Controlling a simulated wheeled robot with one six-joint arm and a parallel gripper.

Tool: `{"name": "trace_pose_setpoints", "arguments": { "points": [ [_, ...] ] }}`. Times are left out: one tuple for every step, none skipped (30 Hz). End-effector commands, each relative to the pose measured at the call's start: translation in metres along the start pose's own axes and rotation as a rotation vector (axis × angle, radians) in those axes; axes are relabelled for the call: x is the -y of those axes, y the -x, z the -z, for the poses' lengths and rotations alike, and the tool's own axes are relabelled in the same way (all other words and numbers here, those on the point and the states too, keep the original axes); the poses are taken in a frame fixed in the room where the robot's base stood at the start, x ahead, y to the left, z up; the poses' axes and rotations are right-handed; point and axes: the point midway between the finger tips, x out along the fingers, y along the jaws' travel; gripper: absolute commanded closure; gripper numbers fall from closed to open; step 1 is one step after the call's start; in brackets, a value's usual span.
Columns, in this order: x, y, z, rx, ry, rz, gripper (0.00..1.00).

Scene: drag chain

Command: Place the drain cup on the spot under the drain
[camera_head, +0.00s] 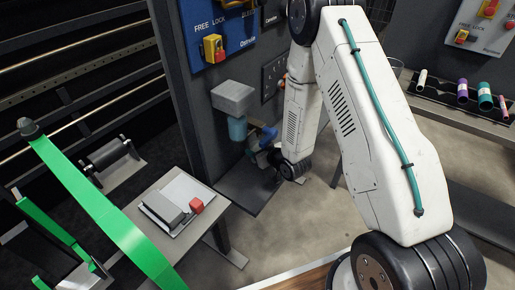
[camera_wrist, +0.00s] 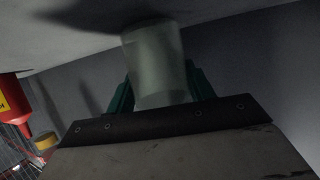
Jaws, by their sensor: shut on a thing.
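The drain cup (camera_head: 237,129) is a translucent bluish cylinder right below a grey box (camera_head: 231,98) on the dark panel in the head view. It also shows pale and see-through in the wrist view (camera_wrist: 155,68). My gripper (camera_wrist: 161,92) has its teal fingers on both sides of the cup and is shut on it. In the head view my gripper (camera_head: 257,141) is right of the cup, partly hidden by my arm. The cup stands above a dark shelf (camera_head: 236,187). The drain opening and the spot under it cannot be made out.
A blue control panel (camera_head: 222,32) with a yellow-red switch is above the box. A small table (camera_head: 180,212) with a grey-red device and a green belt (camera_head: 105,215) are at left. A rack of coloured rolls (camera_head: 463,92) is at right. Floor (camera_head: 285,225) is clear in the middle.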

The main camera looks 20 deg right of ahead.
Motion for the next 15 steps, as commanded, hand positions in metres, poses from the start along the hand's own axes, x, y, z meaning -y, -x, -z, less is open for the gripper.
{"name": "trace_pose_setpoints", "arguments": {
  "points": [
    [0.0002, -0.0005, -0.0012, 0.000, 0.000, 0.000, 0.70],
    [0.0001, -0.0009, -0.0021, 0.000, 0.000, 0.000, 0.70],
    [-0.0001, -0.0011, -0.0026, 0.000, 0.000, 0.000, 0.44],
    [-0.0004, -0.0010, -0.0023, -0.001, 0.000, -0.001, 0.36],
    [-0.0005, -0.0009, -0.0022, -0.001, 0.000, -0.001, 0.28],
    [-0.0008, -0.0007, -0.0023, 0.000, 0.000, -0.001, 0.25],
    [-0.0009, -0.0007, -0.0024, 0.000, 0.000, -0.001, 0.25],
    [-0.0011, -0.0006, -0.0024, 0.000, -0.001, -0.001, 0.25],
    [-0.0013, -0.0005, -0.0024, 0.000, -0.001, -0.002, 0.25],
    [-0.0015, -0.0005, -0.0025, 0.000, -0.001, -0.002, 0.25],
    [-0.0016, -0.0004, -0.0025, 0.000, -0.001, -0.002, 0.25],
    [-0.0018, -0.0003, -0.0026, 0.000, -0.001, -0.002, 0.25],
    [-0.0019, -0.0002, -0.0024, 0.000, -0.001, -0.002, 0.25],
    [-0.0020, 0.0000, -0.0019, 0.000, -0.001, -0.002, 0.25],
    [-0.0022, 0.0006, -0.0006, 0.000, -0.001, -0.002, 0.25]
  ]
}}
